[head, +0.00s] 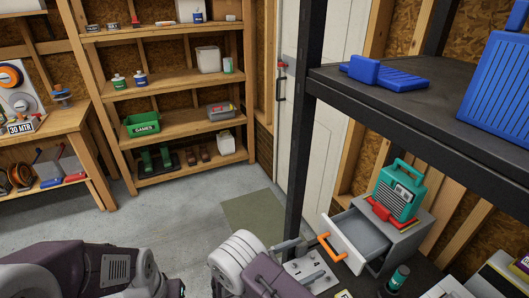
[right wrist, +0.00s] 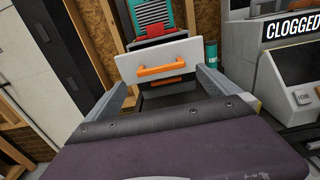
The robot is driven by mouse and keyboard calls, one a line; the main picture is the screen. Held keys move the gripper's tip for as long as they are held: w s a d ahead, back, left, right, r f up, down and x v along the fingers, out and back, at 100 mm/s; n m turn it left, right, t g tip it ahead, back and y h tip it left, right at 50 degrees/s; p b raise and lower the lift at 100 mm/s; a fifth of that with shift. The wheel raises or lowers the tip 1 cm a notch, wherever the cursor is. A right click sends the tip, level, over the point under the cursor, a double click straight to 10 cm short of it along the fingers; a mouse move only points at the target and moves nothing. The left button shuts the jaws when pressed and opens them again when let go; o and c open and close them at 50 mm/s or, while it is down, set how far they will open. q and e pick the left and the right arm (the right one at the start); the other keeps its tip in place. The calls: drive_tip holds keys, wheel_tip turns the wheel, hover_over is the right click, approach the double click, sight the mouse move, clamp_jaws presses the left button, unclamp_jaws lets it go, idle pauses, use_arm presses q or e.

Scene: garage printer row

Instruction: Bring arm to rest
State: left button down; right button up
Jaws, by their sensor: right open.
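My right gripper (head: 308,261) is open and empty in the lower middle of the head view, just in front of a pulled-out drawer (head: 357,241). The drawer has a pale front and an orange handle (head: 331,247); its visible grey inside looks empty. In the right wrist view my two fingers, with the gap between them (right wrist: 162,84), point toward the drawer front (right wrist: 190,54). The orange handle (right wrist: 161,69) shows between them, not gripped. My left arm (head: 75,270) shows at the bottom left; its gripper is out of view.
A teal radio (head: 398,190) stands on the drawer cabinet. A dark shelf (head: 430,112) with blue pieces overhangs it, and its black post (head: 298,150) rises close to my right gripper. A machine marked CLOGGED (right wrist: 288,50) stands right. Open floor (head: 190,225) lies left.

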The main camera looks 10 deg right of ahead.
drive_tip(key=s+d+r+m+g+y, duration=0.3)
drive_tip(key=s+d+r+m+g, duration=0.1)
drive_tip(key=d+r+m+g, duration=0.55)
drive_tip(key=s+a+f+m+y, duration=0.1)
drive_tip(key=s+f+m+y, duration=0.1)
drive_tip(key=s+m+y, duration=0.6)
drive_tip(key=w+a+f+m+t+y, duration=0.1)
drive_tip(key=a+f+m+t+y, duration=0.3)
drive_tip(key=a, duration=0.5)
drive_tip(key=t+y, duration=0.1)
drive_tip(key=y, duration=0.1)
drive_tip(key=shift+a+t+y, duration=0.2)
drive_tip(key=shift+t+y, duration=0.1)
drive_tip(key=shift+t, duration=0.05)
